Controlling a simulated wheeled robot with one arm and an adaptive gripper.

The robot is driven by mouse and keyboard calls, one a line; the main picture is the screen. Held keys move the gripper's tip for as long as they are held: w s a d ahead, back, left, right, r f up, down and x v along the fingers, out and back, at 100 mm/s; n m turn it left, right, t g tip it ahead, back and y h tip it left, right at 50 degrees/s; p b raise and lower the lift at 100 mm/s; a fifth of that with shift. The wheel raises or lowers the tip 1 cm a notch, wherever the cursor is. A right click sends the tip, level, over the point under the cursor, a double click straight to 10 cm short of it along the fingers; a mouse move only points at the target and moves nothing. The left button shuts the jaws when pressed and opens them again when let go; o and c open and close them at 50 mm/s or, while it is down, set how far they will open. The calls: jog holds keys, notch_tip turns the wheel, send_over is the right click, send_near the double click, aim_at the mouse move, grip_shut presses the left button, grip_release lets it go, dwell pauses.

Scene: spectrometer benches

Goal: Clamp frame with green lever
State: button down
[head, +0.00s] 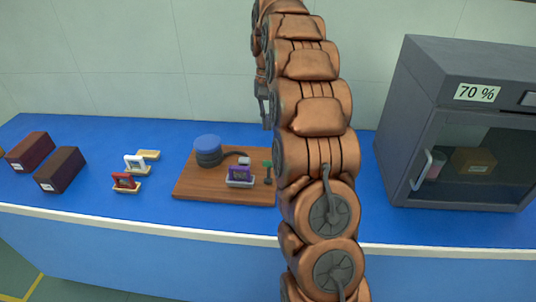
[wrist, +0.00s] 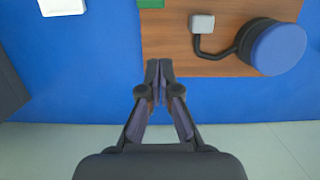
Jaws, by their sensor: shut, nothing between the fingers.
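A wooden board (head: 215,190) lies on the blue bench. On it stand a dark cylinder with a blue cap (head: 207,143), a small purple frame (head: 240,172) upright in a light grey holder (head: 240,183), and a green lever (head: 267,165) on a dark post. In the wrist view the blue-capped cylinder (wrist: 278,48) and a grey block (wrist: 202,22) on a bent dark rod show; a green part (wrist: 151,3) is cut off at the top edge. My gripper (wrist: 160,64) is shut and empty, over the board's edge; in the head view it hangs beyond the lever (head: 266,126).
A white frame (head: 137,163) and a red frame (head: 125,181) in small holders, plus two dark boxes (head: 60,170) (head: 31,152), stand at left. A grey glass-doored cabinet (head: 455,130) reading 70 % stands right. My arm covers the bench between board and cabinet.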

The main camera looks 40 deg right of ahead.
aim_at(269, 171)
jog(key=shift+w+d+f, duration=0.2)
jog(key=shift+d+f, duration=0.05)
jog(key=shift+d, duration=0.35)
jog(key=f, duration=0.3)
jog(key=s+a+f+p, duration=0.1)
jog(key=f, duration=0.2)
jog(key=f+p, duration=0.1)
jog(key=f, duration=0.2)
jog(key=shift+s+a+f, duration=0.1)
jog(key=shift+s+a, duration=0.05)
jog(key=shift+s, duration=0.05)
jog(key=shift+s+a+f+p, duration=0.15)
jog(key=shift+s+p, duration=0.05)
jog(key=shift+p, duration=0.2)
jog(key=shift+s+a+r+p, duration=0.3)
jog(key=shift+s+a+r, duration=0.25)
jog(key=shift+r, duration=0.05)
jog(key=shift+s+a+r, duration=0.25)
jog(key=shift+s+a, duration=0.2)
jog(key=shift+s, duration=0.1)
